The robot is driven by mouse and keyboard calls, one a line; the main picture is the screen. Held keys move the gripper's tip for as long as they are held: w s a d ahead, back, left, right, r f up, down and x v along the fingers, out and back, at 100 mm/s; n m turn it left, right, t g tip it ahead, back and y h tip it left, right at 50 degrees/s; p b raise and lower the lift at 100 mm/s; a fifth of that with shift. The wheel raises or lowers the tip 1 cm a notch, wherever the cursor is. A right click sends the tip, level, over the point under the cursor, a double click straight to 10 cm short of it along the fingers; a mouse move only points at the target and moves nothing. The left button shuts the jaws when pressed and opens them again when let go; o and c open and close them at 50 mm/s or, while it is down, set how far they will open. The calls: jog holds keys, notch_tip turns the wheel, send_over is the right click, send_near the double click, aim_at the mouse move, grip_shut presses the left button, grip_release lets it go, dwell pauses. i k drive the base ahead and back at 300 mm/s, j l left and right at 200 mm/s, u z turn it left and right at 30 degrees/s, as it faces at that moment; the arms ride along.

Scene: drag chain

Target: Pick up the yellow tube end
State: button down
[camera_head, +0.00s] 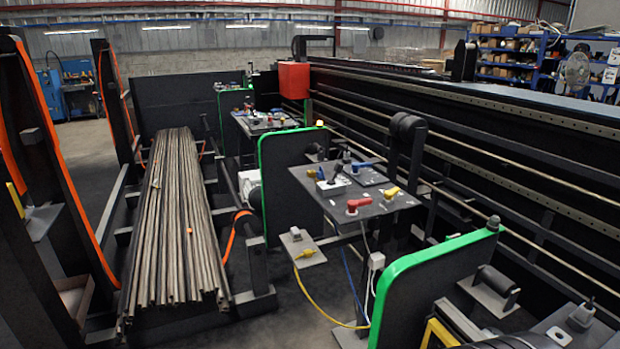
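A yellow tube (314,303) hangs in a curve from a small grey plate (299,238) near the middle of the view. Its yellow end (305,253) lies at the front edge of that plate. The tube's lower part runs down and right toward the green-edged black panel, where its far end is hard to make out. Another small yellow piece (390,193) sits on the dark raised table to the right. I cannot make out my gripper in this view.
A dark raised table (334,199) carries a red handle (352,206) and small fittings. Black panels with green edges (430,257) stand before and behind the grey plate. A bundle of long bars (172,220) lies at left. Blue and white cables hang under the table.

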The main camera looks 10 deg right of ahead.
aim_at(307, 253)
jog(key=i+j+z, duration=0.35)
jog(key=i+j, duration=0.25)
jog(key=i, duration=0.4)
jog(key=i+j+z, duration=0.35)
jog(key=i+j, duration=0.55)
